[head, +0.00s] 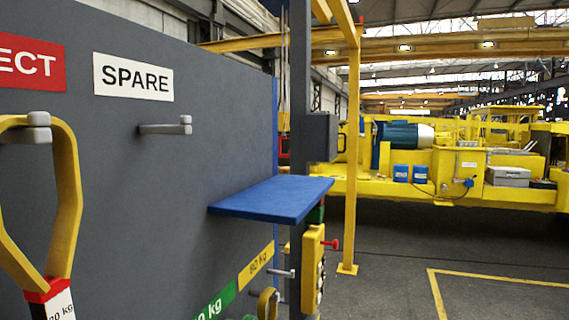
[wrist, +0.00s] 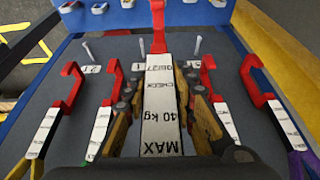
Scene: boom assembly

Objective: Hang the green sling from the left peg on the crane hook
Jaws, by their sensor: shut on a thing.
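In the wrist view my gripper (wrist: 160,85) is shut on a white-labelled strap piece (wrist: 160,110) marked MAX, 40 kg and CHECK, with a red end (wrist: 158,25) at its top. Its sling colour is hidden, so I cannot tell if it is the green sling. Similar red-ended white tags (wrist: 103,125) lie on both sides; a small green bit shows below one on the left. My gripper is not in the head view. There a yellow sling (head: 67,205) hangs from a left peg (head: 30,128). I cannot make out a crane hook; a yellow block (head: 283,122) shows behind the post.
A SPARE sign (head: 133,77) sits above an empty peg (head: 165,128) on the grey board (head: 225,120). A blue shelf (head: 275,197) juts out on the right, by a dark post (head: 298,80). A yellow post (head: 353,150) stands beyond. Floor is clear at lower right.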

